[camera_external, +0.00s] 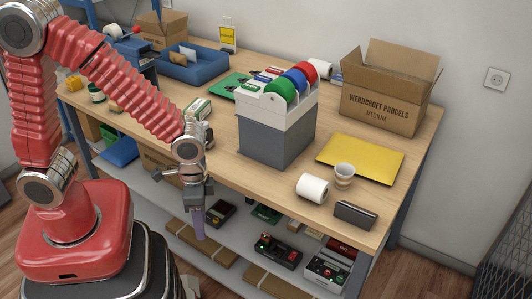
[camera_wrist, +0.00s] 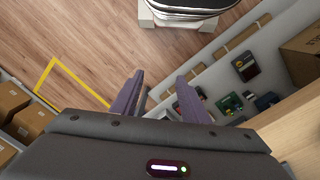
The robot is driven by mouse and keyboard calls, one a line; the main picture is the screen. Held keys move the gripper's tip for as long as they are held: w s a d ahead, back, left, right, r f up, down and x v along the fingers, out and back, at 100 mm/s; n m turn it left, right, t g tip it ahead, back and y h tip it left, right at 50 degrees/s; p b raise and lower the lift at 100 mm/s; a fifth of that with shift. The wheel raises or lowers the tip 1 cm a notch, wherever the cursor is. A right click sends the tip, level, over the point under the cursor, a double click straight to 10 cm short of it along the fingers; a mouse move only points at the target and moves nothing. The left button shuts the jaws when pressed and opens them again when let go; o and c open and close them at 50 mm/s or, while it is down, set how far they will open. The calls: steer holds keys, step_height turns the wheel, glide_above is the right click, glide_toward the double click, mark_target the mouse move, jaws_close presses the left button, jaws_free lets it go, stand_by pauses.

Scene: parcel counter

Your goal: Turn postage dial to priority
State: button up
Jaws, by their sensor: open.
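I cannot make out a postage dial for certain in either view. A white-and-grey machine (camera_external: 277,135) with green, blue and red discs on top stands in the middle of the wooden counter (camera_external: 232,175). A blue machine (camera_external: 138,62) stands at the far left end, partly behind my arm; no dial face can be read on it. My gripper (camera_external: 198,224) hangs in front of the counter's near edge, pointing down, apart from both machines. In the wrist view my gripper (camera_wrist: 158,88) is open, with nothing between its purple fingers.
A Wendcroft Parcels box (camera_external: 385,95), yellow envelope (camera_external: 360,157), paper roll (camera_external: 312,188), cup (camera_external: 344,174) and dark case (camera_external: 355,215) occupy the counter's right. A blue tray (camera_external: 190,67) lies at the back. The lower shelf (camera_external: 225,245) holds several devices and flat cartons.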

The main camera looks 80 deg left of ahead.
steer(key=w+d+f, duration=0.2)
steer(key=w+f, duration=0.1)
steer(key=f, duration=0.5)
steer(key=w+d+f+n+t, duration=0.1)
steer(key=w+d+f, duration=0.15)
steer(key=f, duration=0.65)
steer(key=w+d+f, duration=0.1)
steer(key=w+f, duration=0.2)
steer(key=f, duration=0.5)
steer(key=w+a+f+n+t+y, duration=0.1)
steer(key=a+f+t, duration=0.15)
steer(key=f, duration=0.85)
steer(key=w+a+f+t+y, duration=0.15)
steer(key=f+t, duration=0.25)
steer(key=f, duration=0.7)
steer(key=w+a+r+n+t+y, duration=0.1)
steer(key=w+a+r+t, duration=0.1)
steer(key=w+r+t, duration=0.6)
step_height(320, 180, up, 5)
steer(key=shift+w+r+n+t, duration=0.2)
steer(key=shift+w+n+t, duration=0.2)
steer(key=shift+t, duration=0.75)
steer(key=shift+y, duration=0.25)
